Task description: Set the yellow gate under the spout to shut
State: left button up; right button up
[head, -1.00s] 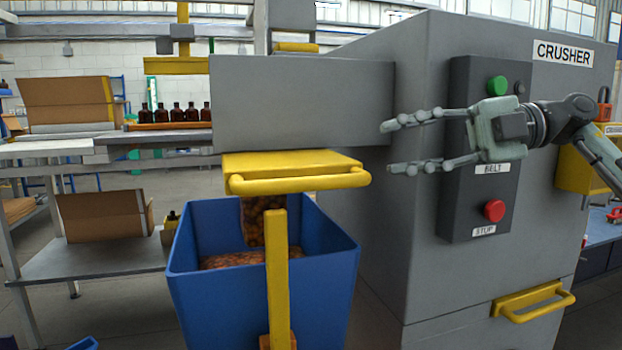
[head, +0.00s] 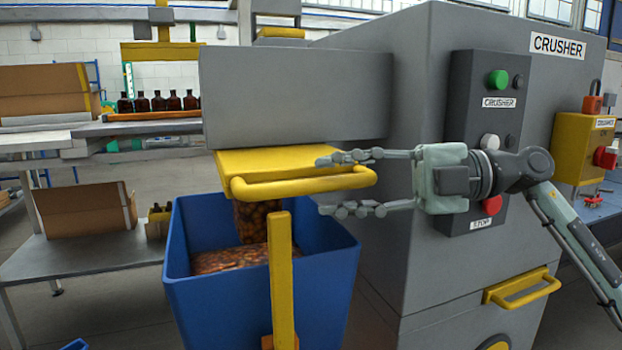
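The yellow gate (head: 245,166) sits under the grey spout (head: 295,95) and sticks out toward me, with a yellow bar handle (head: 300,183) along its front. Amber material (head: 250,222) shows in a column below the gate, above the blue bin (head: 260,300). My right gripper (head: 322,186) is open, its fingers pointing left, one above and one below the handle's right end. Whether a finger touches the handle I cannot tell. My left gripper is not in view.
The crusher's control panel (head: 462,140) with green, white and red buttons is behind my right arm. A yellow post (head: 281,280) stands in front of the bin. Several amber bottles (head: 158,104) stand on the conveyor at left. A yellow lockout box (head: 583,148) is at right.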

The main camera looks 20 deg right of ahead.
jog(key=shift+x, duration=1.7)
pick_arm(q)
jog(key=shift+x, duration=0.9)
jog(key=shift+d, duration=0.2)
pick_arm(e)
jog(key=shift+c, duration=0.3)
grip_shut()
